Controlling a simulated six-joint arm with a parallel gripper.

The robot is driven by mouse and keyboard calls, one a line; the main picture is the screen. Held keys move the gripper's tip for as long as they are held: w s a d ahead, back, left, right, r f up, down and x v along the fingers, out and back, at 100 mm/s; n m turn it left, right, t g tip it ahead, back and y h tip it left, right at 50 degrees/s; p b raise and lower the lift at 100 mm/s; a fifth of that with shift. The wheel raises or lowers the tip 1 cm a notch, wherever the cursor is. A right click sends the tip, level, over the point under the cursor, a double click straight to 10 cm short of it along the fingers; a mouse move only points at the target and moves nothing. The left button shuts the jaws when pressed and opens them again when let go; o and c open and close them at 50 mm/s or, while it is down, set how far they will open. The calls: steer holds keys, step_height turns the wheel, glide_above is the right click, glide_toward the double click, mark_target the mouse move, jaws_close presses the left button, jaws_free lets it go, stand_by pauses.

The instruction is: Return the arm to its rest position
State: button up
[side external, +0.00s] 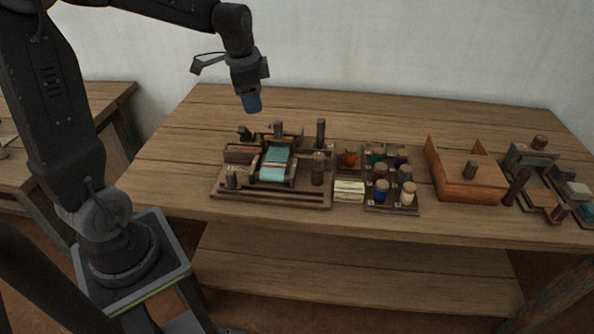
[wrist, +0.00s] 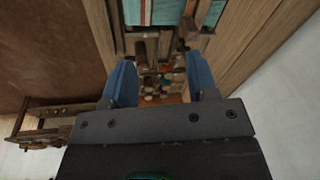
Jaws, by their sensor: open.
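My gripper (side external: 252,103) hangs above the back left part of the wooden table, clear of everything below it. Its blue fingers point down. In the wrist view my gripper (wrist: 160,88) shows two blue fingers spread apart with nothing held between them. A small loom (side external: 276,165) with teal cloth sits on a wooden board below and in front of the gripper. Teal cloth (wrist: 165,12) also shows at the top of the wrist view.
A rack of coloured spools (side external: 391,180) stands right of the loom. An open wooden box (side external: 468,186) and more wooden tools (side external: 540,180) stand farther right. A white wall (side external: 400,45) rises behind the table (side external: 390,120). The table's back strip is clear.

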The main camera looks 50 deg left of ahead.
steer(key=s+d+r+n+t, duration=0.2)
steer(key=s+d+n, duration=0.1)
steer(key=s+d, duration=0.4)
steer(key=s+d+r+n+t, duration=0.1)
steer(key=s+d+r+n, duration=0.1)
steer(key=s+d, duration=0.6)
steer(key=shift+s+d+r+n+t+h, duration=0.15)
steer(key=shift+s+r+n+t+h, duration=0.15)
steer(key=shift+n+t+h, duration=0.1)
